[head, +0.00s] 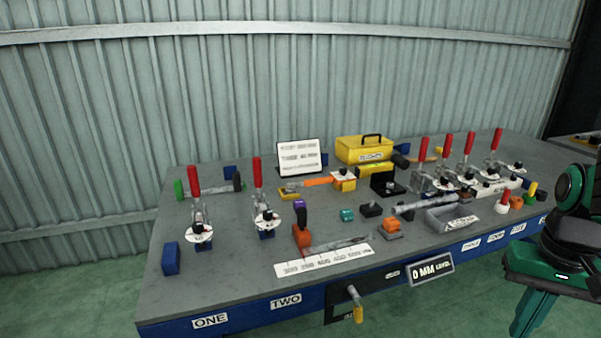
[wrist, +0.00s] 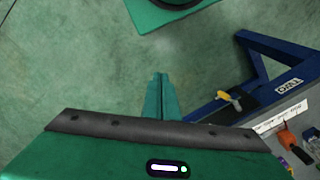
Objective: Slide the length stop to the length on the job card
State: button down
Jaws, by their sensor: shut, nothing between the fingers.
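The length stop appears to be the orange block with a black upright handle and purple top (head: 302,228), standing behind the left part of a white printed scale (head: 322,260) on the bench. Part of the orange block also shows at the right edge of the wrist view (wrist: 287,139). The job card (head: 298,157) appears to be the white card with black text standing at the back; its writing is too small to read. My gripper (head: 524,322) is at the right, in front of the bench and well away from the stop. In the wrist view its fingers (wrist: 161,95) are shut and empty above the floor.
The grey bench (head: 230,270) carries several red-handled toggle clamps (head: 258,190), a yellow toolbox (head: 364,149) and a grey tray (head: 450,217). A yellow-ended crank (head: 357,306) and a "0 MM" display (head: 432,268) are on the front edge. Green floor before the bench is clear.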

aim_at(302, 237)
jog(key=i, duration=0.9)
jog(key=z, duration=0.1)
